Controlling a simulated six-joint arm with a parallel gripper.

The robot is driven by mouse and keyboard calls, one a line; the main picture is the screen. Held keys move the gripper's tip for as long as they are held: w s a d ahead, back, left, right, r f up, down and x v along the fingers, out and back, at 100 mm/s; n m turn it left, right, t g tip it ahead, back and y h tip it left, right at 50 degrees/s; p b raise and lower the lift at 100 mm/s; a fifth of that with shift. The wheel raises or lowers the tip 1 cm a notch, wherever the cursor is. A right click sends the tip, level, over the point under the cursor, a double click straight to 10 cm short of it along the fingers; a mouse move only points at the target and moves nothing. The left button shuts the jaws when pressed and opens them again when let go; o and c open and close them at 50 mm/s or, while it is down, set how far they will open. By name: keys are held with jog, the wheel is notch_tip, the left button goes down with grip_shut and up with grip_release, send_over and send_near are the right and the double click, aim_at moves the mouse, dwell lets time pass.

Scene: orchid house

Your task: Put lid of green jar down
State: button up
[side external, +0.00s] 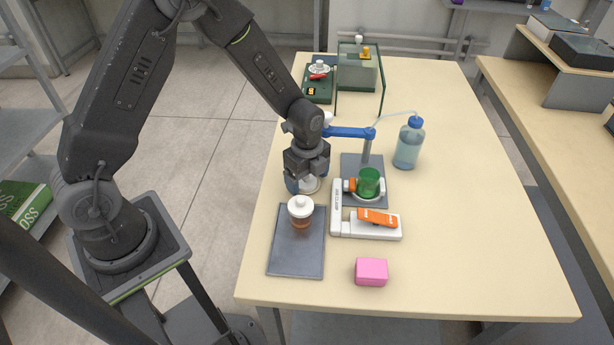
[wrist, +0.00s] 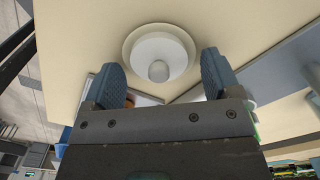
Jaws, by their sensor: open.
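The green jar (side external: 369,180) stands open-topped at the stand with the blue clamp arm. A white round lid with a knob (wrist: 158,50) lies knob-up on the beige table, left of the green jar in the side view. It shows partly under my gripper in the side view (side external: 311,186). My gripper (wrist: 160,72) is open, its two blue-grey fingers on either side of the knob in the picture and apart from it. In the side view my gripper (side external: 306,185) is low over the lid and hides part of it.
An amber jar with a white lid (side external: 301,208) stands on a grey tray (side external: 290,258) close in front of my gripper. A white holder (side external: 351,227) with an orange item, a pink block (side external: 371,271) and a blue-capped bottle (side external: 408,148) stand nearby. The table's right side is clear.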

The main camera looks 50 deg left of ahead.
jog(key=s+r+n+t, duration=0.1)
jog(key=s+r+n, duration=0.3)
jog(key=r, duration=0.7)
jog(key=s+r+n+t, duration=0.1)
jog(key=s+r+n, duration=0.2)
jog(key=r, duration=0.9)
jog(key=s+r+n+t, duration=0.3)
jog(key=s+r+n, duration=0.1)
jog(key=s+n, duration=0.7)
jog(key=shift+s+d+r+t, duration=0.15)
jog(key=shift+s+d+t, duration=0.15)
jog(key=shift+s, duration=0.55)
